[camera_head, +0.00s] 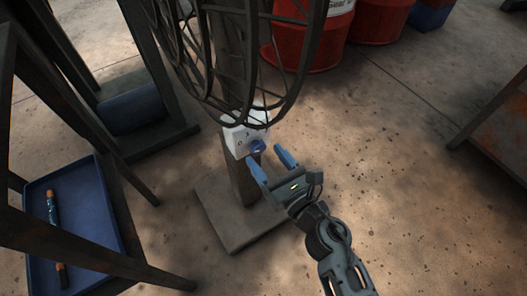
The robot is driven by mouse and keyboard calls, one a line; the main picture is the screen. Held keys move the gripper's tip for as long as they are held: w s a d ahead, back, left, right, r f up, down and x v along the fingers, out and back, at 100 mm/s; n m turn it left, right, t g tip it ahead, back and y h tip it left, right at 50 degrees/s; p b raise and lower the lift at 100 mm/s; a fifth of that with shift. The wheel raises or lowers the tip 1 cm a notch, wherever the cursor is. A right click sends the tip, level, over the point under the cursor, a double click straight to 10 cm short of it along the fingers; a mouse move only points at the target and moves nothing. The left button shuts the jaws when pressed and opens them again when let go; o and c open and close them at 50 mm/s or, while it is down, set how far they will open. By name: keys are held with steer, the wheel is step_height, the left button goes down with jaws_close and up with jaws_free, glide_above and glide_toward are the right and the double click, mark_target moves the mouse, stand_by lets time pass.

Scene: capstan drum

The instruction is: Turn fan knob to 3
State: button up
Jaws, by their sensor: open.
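The fan's dark wire cage (270,60) hangs over a wooden post on a square base (235,225). A white control box (242,135) with dark digits, of which a 0 and a 3 seem to show, is mounted on the post below the cage. A blue knob (257,146) sits on the box's lower right; its pointer setting is too small to read. My gripper (269,158) is open, its two blue fingers just in front of and below the knob, one on each side. I cannot tell whether either finger touches it.
The cage overhangs the box from above. Red drums (310,45) stand behind. A rusty table (503,130) is at right. The floor at right is clear.

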steer(key=shift+x, duration=1.3)
steer(key=shift+c, duration=0.5)
steer(key=shift+s, duration=0.1)
steer(key=c, duration=1)
steer(key=shift+o, duration=0.2)
